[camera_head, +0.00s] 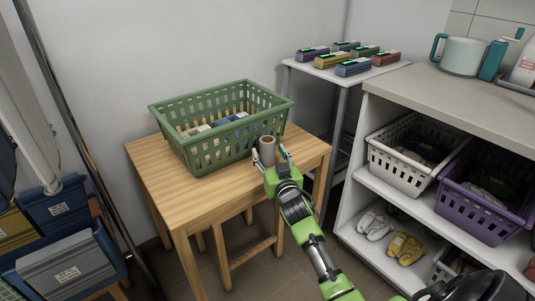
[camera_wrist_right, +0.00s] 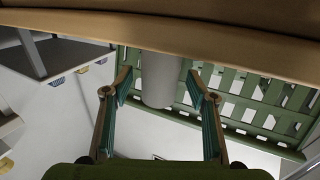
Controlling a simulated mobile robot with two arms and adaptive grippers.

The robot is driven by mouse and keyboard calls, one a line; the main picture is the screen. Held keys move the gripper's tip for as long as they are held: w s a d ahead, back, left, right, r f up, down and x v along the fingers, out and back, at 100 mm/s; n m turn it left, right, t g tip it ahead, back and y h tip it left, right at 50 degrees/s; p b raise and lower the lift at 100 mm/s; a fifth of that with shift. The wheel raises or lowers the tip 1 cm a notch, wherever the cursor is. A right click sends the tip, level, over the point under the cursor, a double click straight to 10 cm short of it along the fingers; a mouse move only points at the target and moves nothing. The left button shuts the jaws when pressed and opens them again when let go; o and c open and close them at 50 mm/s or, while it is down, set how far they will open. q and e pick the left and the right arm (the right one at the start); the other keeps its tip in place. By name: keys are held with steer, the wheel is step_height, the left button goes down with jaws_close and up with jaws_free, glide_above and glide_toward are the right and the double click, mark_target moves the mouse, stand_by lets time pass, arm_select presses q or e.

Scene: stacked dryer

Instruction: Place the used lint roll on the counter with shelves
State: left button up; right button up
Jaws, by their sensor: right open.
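The used lint roll (camera_head: 267,149) is a grey cylinder with a brown core, standing upright on the wooden table (camera_head: 165,186) by the front right of the green basket. My right gripper (camera_head: 270,154) reaches in from the lower right. It is open, with one finger on each side of the roll. In the right wrist view the roll (camera_wrist_right: 162,80) shows between the two spread fingertips (camera_wrist_right: 159,86), with gaps on both sides. The counter with shelves (camera_head: 450,98) stands at the right. My left gripper is not in view.
The green basket (camera_head: 222,122) with folded items is close behind the roll. The counter's front top is clear; a teal-and-white container (camera_head: 461,56) stands farther back. White (camera_head: 405,165) and purple (camera_head: 484,205) baskets fill the upper shelf. A small table (camera_head: 345,72) holds several coloured packs.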

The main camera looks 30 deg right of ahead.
steer(key=shift+w+d, duration=0.1)
steer(key=shift+w, duration=0.35)
steer(key=shift+c, duration=0.4)
steer(key=c, duration=1.1)
steer(key=shift+o, duration=0.2)
steer(key=shift+r, duration=0.15)
